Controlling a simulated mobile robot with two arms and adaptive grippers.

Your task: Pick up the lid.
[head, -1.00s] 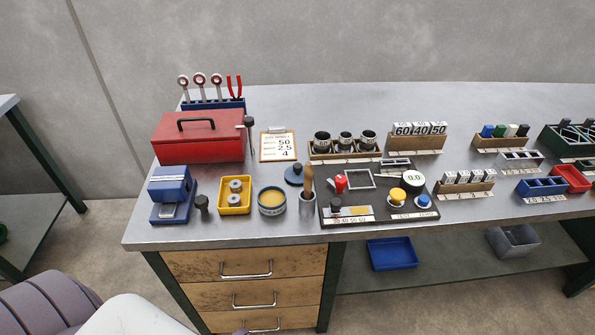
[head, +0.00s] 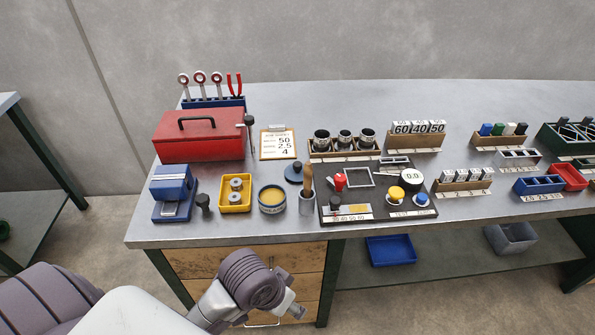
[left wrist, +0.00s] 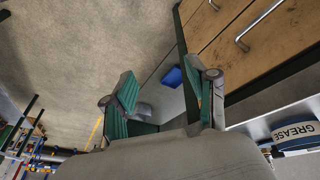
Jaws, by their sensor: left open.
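The lid (head: 294,172) is a flat blue-grey disc with a dark knob. In the head view it lies on the bench just behind the grease tin (head: 272,199), which is uncovered and shows yellow grease. The tin also shows at the right edge of the left wrist view (left wrist: 296,134). My left arm's wrist (head: 252,282) is in front of the drawers, below and nearer than the lid. My left gripper (left wrist: 160,70) is open and empty, with its green-padded fingers apart. The lid is not visible in the left wrist view. My right gripper is out of view.
A brush holder (head: 306,203) stands right of the tin, with a black tool board (head: 375,213) beyond. A yellow tray (head: 235,207) with rings sits left of the tin. The bench front edge and drawers (head: 190,262) lie between my left wrist and the lid.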

